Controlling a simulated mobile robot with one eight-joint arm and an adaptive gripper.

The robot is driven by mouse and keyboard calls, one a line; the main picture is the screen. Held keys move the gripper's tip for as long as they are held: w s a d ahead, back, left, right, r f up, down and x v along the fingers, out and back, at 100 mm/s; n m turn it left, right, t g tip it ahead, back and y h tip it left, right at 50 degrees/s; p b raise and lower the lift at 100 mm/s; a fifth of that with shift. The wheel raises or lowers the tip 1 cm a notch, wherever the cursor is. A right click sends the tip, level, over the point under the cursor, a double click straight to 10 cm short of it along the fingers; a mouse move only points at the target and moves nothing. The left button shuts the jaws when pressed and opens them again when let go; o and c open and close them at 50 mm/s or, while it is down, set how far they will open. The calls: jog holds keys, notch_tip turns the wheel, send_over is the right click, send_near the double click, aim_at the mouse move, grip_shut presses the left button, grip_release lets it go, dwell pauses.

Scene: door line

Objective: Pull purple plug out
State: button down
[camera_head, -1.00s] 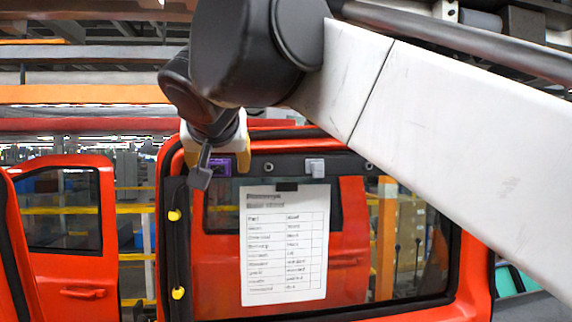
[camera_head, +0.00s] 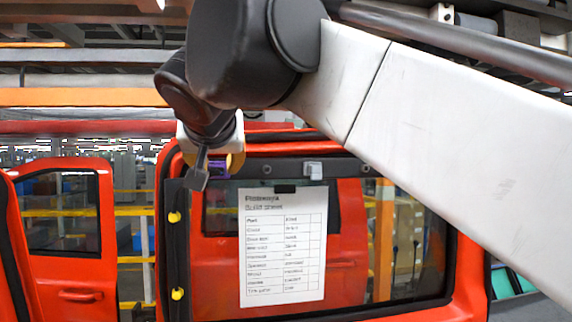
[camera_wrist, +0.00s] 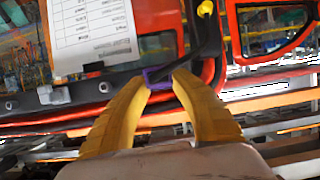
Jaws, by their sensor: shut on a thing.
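The purple plug (camera_head: 217,168) is at the top left of the red door's window frame, partly hidden by my gripper in the head view. In the wrist view the purple plug (camera_wrist: 157,76) shows between the fingertips. My gripper (camera_head: 226,160) has yellow fingers. In the wrist view my gripper (camera_wrist: 161,79) is shut on the plug from both sides. The plug is at or very close to the black frame strip; I cannot tell whether it is still seated.
A grey-white connector (camera_head: 313,170) sits on the same strip to the right. A printed sheet (camera_head: 284,247) hangs over the window below. Yellow plugs (camera_head: 176,294) line the left edge of the frame. Another red door (camera_head: 66,240) stands at the left.

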aim_at(214, 167)
jog(key=shift+s+f, duration=0.1)
jog(key=shift+f, duration=0.05)
dwell(0.8)
jog(key=shift+s+d, duration=0.1)
jog(key=shift+s, duration=0.25)
jog(key=shift+s+d, duration=0.1)
jog(key=shift+s, duration=0.3)
dwell(0.6)
jog(key=s+d+f+b, duration=0.2)
jog(key=s+f+b, duration=0.2)
jog(key=s+f, duration=0.2)
jog(key=s+d+f+b, duration=0.2)
jog(key=s+f+b, duration=0.2)
jog(key=s, duration=0.7)
notch_tip(214, 167, down, 2)
jog(key=shift+s+f, duration=0.1)
jog(key=shift+s, duration=0.15)
dwell(0.8)
